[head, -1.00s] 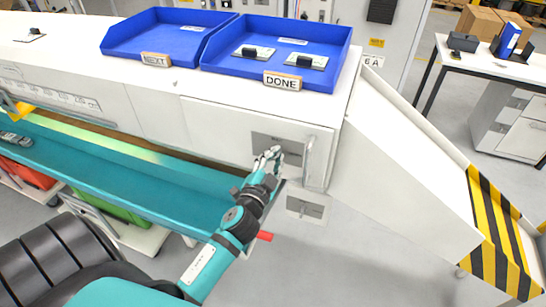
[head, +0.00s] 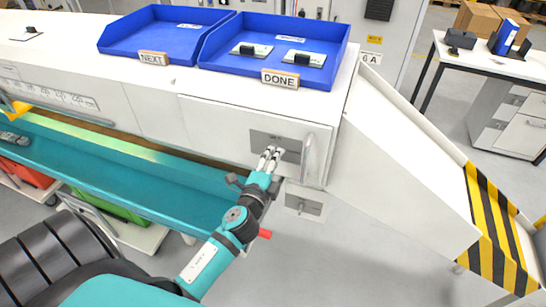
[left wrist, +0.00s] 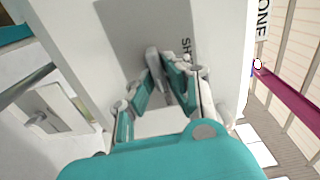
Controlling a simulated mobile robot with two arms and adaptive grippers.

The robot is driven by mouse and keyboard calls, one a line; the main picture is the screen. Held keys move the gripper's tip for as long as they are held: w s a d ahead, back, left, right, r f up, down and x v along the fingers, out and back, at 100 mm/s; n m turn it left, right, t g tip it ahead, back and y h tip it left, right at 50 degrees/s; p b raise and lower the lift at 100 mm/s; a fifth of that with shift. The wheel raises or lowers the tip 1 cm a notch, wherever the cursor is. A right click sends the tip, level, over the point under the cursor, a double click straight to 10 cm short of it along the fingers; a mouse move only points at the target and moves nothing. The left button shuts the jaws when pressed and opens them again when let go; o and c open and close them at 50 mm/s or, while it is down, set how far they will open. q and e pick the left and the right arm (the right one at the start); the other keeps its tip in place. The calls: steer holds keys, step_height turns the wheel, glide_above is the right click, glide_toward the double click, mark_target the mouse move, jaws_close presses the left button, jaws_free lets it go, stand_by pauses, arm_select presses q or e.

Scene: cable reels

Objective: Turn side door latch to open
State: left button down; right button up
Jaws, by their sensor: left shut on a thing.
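The side door (head: 225,125) is a white panel on the bench front, with a grey latch plate (head: 290,144) near its right end. The small grey latch (left wrist: 153,60) shows in the left wrist view between the fingers, on the grey plate. My left gripper (head: 271,156) is at the plate, shut on the latch; its fingers hide most of the latch in the head view. The door looks flush with the bench front. My right gripper is not in view.
A second latch plate (head: 304,203) sits lower down. A teal shelf (head: 140,180) runs below at left. Blue trays (head: 230,75) stand on top. A sloped chute (head: 400,165) is at right.

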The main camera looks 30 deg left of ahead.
arm_select(q)
steer(key=shift+w+r+m, duration=0.15)
steer(key=shift+r+m, duration=0.2)
steer(key=shift+m, duration=0.05)
steer(key=c, duration=1.4)
jaws_free()
steer(key=shift+o, duration=0.2)
steer(key=shift+w+f, duration=0.1)
steer(key=shift+f, duration=0.2)
steer(key=v, duration=0.7)
steer(key=shift+s, duration=0.3)
